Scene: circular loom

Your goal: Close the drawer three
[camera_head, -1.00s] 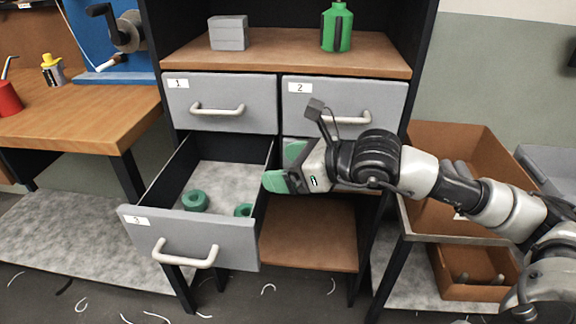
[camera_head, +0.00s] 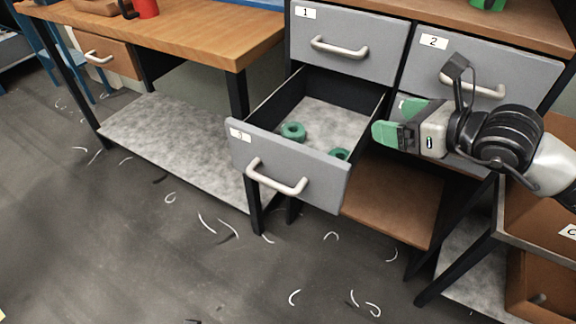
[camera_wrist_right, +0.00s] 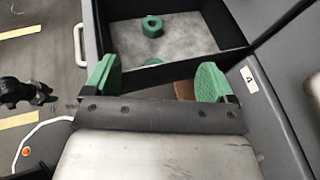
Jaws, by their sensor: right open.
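Drawer three (camera_head: 290,176) is pulled open in the head view, with its label "3" at the upper left of its grey front. Its pale handle (camera_head: 277,178) faces out toward the lower left. Two green ring-like parts lie inside, one (camera_head: 293,131) near the middle and one (camera_head: 339,154) partly hidden by the front. My right gripper (camera_head: 384,134), with green fingertips, is right of the open drawer, in front of the right drawer column. In the right wrist view its fingers (camera_wrist_right: 158,82) are spread and empty, with the drawer (camera_wrist_right: 170,38) beyond them. My left gripper is not in view.
Drawers one (camera_head: 345,42) and two (camera_head: 480,75) above are shut. A wooden shelf (camera_head: 395,200) is below right. A workbench (camera_head: 190,30) stands at the left, and brown bins (camera_head: 545,225) at the right. The floor in front is open, with scattered pale shavings.

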